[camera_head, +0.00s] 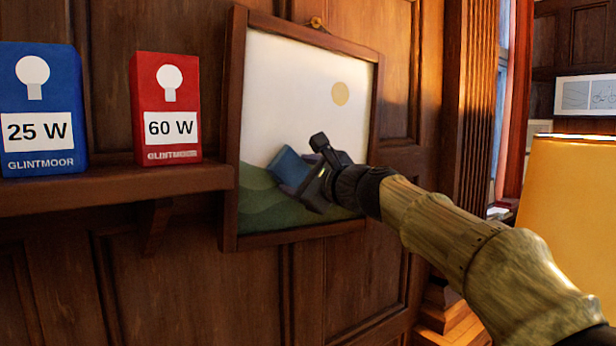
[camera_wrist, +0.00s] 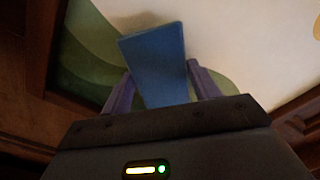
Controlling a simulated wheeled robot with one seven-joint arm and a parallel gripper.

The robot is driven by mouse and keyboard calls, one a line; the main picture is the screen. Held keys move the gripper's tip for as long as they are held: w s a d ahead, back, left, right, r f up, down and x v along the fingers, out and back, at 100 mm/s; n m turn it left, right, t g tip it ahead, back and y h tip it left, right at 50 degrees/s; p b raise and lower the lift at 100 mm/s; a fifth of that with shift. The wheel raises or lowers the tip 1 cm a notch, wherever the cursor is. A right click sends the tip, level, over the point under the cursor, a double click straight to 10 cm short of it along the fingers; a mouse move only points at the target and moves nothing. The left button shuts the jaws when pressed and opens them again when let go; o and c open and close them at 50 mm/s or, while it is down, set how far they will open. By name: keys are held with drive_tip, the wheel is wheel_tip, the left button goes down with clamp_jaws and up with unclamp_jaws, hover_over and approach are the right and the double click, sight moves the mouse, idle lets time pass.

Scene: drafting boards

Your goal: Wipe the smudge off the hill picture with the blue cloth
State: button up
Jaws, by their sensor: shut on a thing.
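The hill picture (camera_head: 290,95) hangs on the wood wall in a brown frame, with green hills at the bottom, a pale sky and a yellow sun. My gripper (camera_head: 300,182) is in front of its lower middle, shut on the blue cloth (camera_head: 287,165). In the wrist view the blue cloth (camera_wrist: 155,60) stands out between the two fingers of my gripper (camera_wrist: 160,85), over the hills and the pale part of the picture (camera_wrist: 235,45). I cannot tell whether the cloth touches the picture. No smudge can be made out; the cloth and gripper hide part of the surface.
A wooden shelf (camera_head: 110,187) at the left holds a blue 25 W box (camera_head: 42,105) and a red 60 W box (camera_head: 166,100), close to the frame's left side. A yellow lampshade (camera_head: 575,210) stands at the right. A knob (camera_head: 316,22) is above the frame.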

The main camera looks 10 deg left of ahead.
sight(274, 172)
drive_tip(key=shift+s+a+r, duration=0.15)
drive_tip(key=shift+s+a, duration=0.4)
drive_tip(key=shift+s, duration=0.05)
drive_tip(key=shift+s+a+r, duration=0.15)
drive_tip(key=shift+s+a, duration=0.45)
drive_tip(key=shift+s, duration=0.1)
drive_tip(key=shift+s+a+r, duration=0.15)
drive_tip(key=shift+s+a, duration=0.4)
drive_tip(key=shift+s, duration=0.1)
drive_tip(key=shift+w+d+r+p, duration=0.1)
drive_tip(key=shift+d+r+p, duration=0.05)
drive_tip(key=shift+r+p, duration=0.95)
drive_tip(key=shift+f, duration=0.15)
drive_tip(key=shift+w, duration=0.1)
drive_tip(key=shift+w+d+f, duration=0.15)
drive_tip(key=shift+w+d, duration=0.45)
drive_tip(key=shift+w, duration=0.1)
drive_tip(key=shift+w+d+f, duration=0.15)
drive_tip(key=shift+w+d, duration=0.45)
drive_tip(key=shift+w, duration=0.05)
drive_tip(key=shift+w+b, duration=0.1)
drive_tip(key=shift+b, duration=0.2)
